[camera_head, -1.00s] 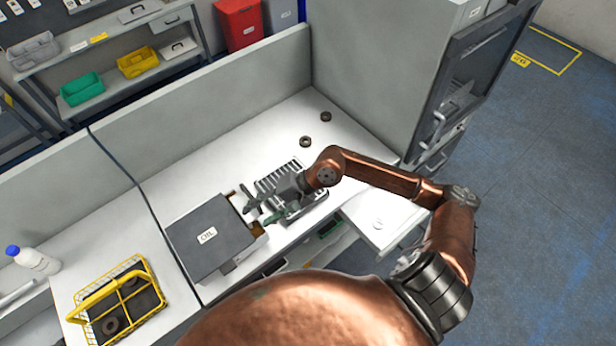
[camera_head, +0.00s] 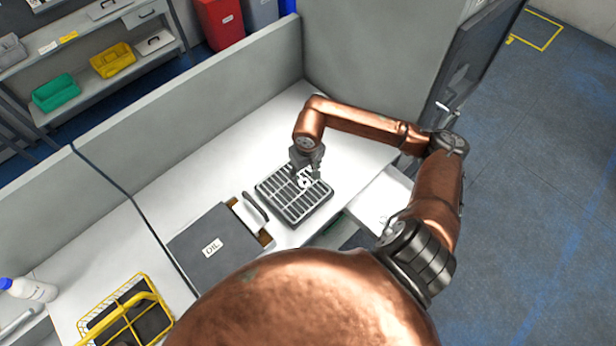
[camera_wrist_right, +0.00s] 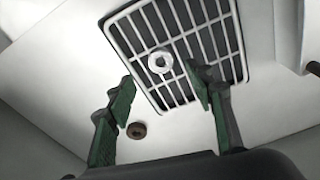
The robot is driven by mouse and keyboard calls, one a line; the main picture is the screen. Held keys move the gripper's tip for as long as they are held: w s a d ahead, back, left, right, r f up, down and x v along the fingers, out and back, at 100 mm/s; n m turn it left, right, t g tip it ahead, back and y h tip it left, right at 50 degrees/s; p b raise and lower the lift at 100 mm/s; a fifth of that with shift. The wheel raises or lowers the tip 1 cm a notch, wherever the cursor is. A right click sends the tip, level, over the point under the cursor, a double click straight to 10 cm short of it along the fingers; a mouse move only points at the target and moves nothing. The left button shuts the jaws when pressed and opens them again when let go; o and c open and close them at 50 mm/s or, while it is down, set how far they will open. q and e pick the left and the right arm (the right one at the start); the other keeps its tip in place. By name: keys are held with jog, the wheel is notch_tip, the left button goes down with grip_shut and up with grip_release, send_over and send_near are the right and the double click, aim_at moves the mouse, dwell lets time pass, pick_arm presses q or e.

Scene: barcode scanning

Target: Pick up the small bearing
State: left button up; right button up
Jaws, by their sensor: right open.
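A small pale metallic ring, the small bearing (camera_head: 304,183), lies on a grey slotted rack (camera_head: 272,190) on the white worktop. In the right wrist view the bearing (camera_wrist_right: 160,62) shows whole on the rack's bars (camera_wrist_right: 224,8). My right gripper (camera_head: 307,176) is above the rack, close to the bearing. Its green-padded fingers (camera_wrist_right: 160,74) are open, one to each side of the bearing's line, with nothing between them. My left gripper is out of view.
A grey box marked OIL (camera_head: 213,249) with a dark handle (camera_head: 256,208) stands left of the rack. A yellow wire basket (camera_head: 147,284) and a white bottle (camera_head: 30,289) are further left. A grey partition (camera_head: 200,110) runs behind the worktop.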

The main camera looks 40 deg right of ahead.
aim_at(305, 182)
notch_tip(305, 182, down, 3)
jog(key=shift+r+p, duration=0.1)
jog(key=shift+p, duration=0.55)
jog(key=shift+w+d+f, duration=0.15)
jog(key=shift+w+f, duration=0.05)
jog(key=shift+f, duration=1.05)
jog(key=shift+c, duration=0.5)
jog(key=c, duration=1.2)
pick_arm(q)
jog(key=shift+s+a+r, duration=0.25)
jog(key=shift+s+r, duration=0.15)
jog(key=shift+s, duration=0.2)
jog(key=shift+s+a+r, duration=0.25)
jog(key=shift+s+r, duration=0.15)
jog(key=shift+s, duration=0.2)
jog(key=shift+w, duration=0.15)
